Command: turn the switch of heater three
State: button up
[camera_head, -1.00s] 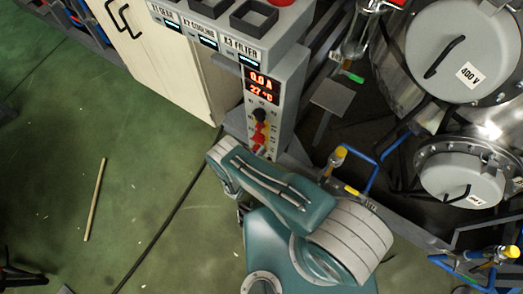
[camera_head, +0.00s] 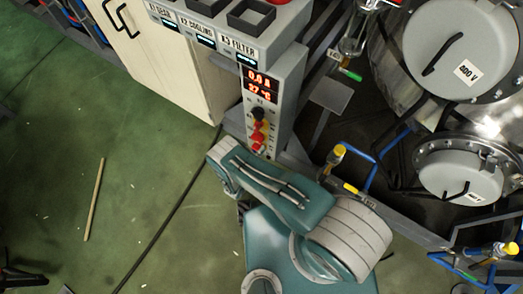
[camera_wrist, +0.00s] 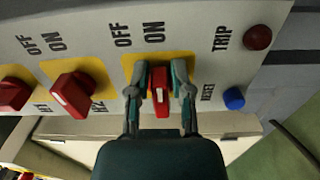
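The wrist view shows a pale panel with red switches on yellow plates, each under OFF and ON labels. The rightmost red switch (camera_wrist: 160,98), which looks like heater three's, stands nearly upright in the picture below ON. Its lower label is hidden by my gripper. My gripper (camera_wrist: 161,80) has one finger on each side of this switch, with narrow gaps seeming to show; contact is hard to judge. The middle red switch (camera_wrist: 74,95) and left red switch (camera_wrist: 13,93) sit at a slant. In the head view my arm hides the gripper and these switches.
A red TRIP button (camera_wrist: 257,37) and blue RESET button (camera_wrist: 234,98) are close right of the gripper. In the head view, a control column (camera_head: 289,97) reads 0.0 A and 27 °C. Metal vessels (camera_head: 462,48) and blue pipes stand right; green floor is open left.

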jog(key=o, duration=0.3)
jog(key=shift+w+a+f, duration=0.1)
jog(key=shift+w+a, duration=0.15)
jog(key=shift+a, duration=0.1)
jog(key=shift+o, duration=0.2)
jog(key=shift+s, duration=0.1)
jog(key=v, duration=1.2)
jog(key=shift+f, duration=0.1)
